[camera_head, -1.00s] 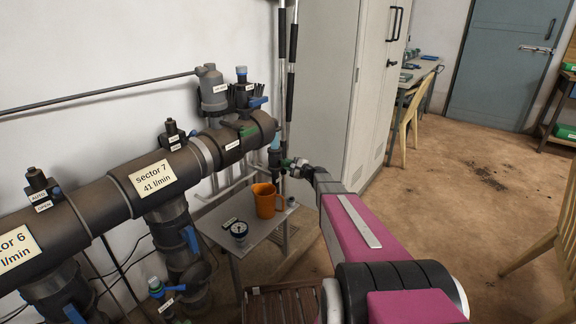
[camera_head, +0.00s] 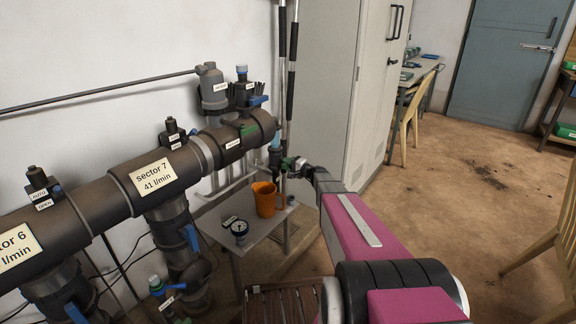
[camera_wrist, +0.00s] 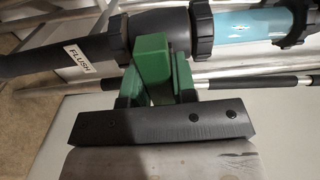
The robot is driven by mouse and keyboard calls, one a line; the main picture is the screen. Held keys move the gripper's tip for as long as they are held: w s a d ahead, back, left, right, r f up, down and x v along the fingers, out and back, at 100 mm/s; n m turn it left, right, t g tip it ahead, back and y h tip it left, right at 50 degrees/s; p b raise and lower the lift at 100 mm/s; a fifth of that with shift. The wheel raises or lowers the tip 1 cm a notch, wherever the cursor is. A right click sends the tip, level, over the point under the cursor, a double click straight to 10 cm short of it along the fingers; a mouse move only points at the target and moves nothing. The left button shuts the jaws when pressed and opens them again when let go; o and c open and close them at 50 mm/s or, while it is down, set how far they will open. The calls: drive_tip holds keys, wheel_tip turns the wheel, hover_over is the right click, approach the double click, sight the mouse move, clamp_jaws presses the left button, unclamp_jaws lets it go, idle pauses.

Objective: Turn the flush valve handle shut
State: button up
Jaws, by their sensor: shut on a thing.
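The flush valve's green handle (camera_wrist: 153,68) shows in the wrist view against a dark pipe labelled FLUSH (camera_wrist: 80,56). From this angle the handle looks crosswise to the pipe. My gripper (camera_wrist: 157,80) is shut on the handle, with one dark green finger on each side of it. In the head view my gripper (camera_head: 291,164) is at the right end of the manifold, beside the light-blue pipe part (camera_head: 276,143). The handle is too small there to tell apart from my fingers. The valve body is partly hidden.
The large manifold pipe (camera_head: 110,198) runs along the wall at left. A grey cabinet (camera_head: 330,85) stands close behind my arm. Open floor lies to the right.

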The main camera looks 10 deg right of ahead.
drive_tip(key=o, duration=0.9)
drive_tip(key=v, duration=1)
drive_tip(key=shift+s+d, duration=0.25)
drive_tip(key=shift+s, duration=0.05)
drive_tip(key=shift+s+d, duration=0.1)
